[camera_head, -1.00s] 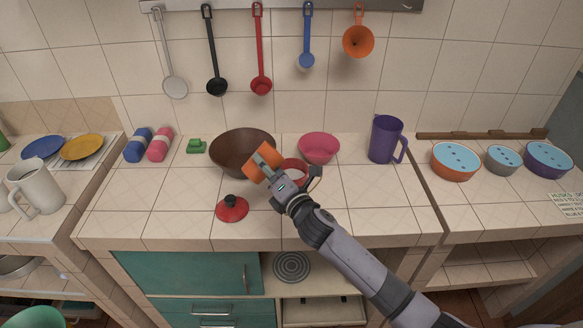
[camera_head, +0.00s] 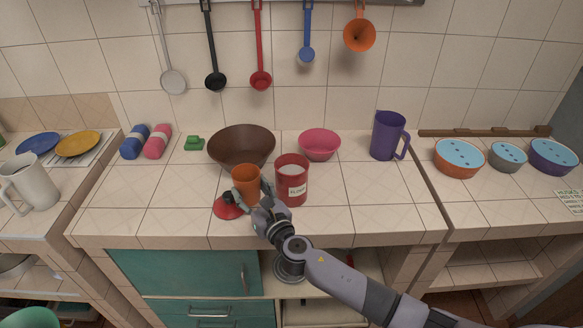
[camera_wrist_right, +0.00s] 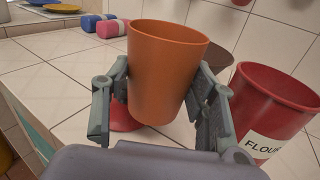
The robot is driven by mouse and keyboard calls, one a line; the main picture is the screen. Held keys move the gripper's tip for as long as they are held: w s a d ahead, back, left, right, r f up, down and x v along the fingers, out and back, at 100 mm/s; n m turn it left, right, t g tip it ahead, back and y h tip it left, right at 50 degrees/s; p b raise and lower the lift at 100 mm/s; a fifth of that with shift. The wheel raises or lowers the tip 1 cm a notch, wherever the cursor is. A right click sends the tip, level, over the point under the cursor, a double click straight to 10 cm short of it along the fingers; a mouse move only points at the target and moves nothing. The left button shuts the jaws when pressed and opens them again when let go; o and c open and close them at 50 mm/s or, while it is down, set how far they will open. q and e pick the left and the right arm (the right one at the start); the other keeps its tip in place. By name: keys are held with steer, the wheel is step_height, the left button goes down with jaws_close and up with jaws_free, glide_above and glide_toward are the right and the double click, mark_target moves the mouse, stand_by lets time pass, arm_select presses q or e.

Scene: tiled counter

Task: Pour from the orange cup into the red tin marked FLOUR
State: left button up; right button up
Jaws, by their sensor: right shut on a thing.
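The orange cup (camera_head: 246,184) is held upright in my right gripper (camera_head: 252,203), a little left of the red tin marked FLOUR (camera_head: 291,183). The cup's inside is not visible there. A red lid with a dark knob (camera_head: 227,209) lies on the counter, partly behind the gripper. My left gripper is not in view.
A brown bowl (camera_head: 241,143) stands just behind the cup, and a pink bowl (camera_head: 319,146) behind the tin. A purple pitcher (camera_head: 387,137) is at the back right. The counter is clear right of the tin and at the left front.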

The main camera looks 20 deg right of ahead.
steer(key=shift+r+p, duration=2.6)
steer(key=shift+f, duration=0.1)
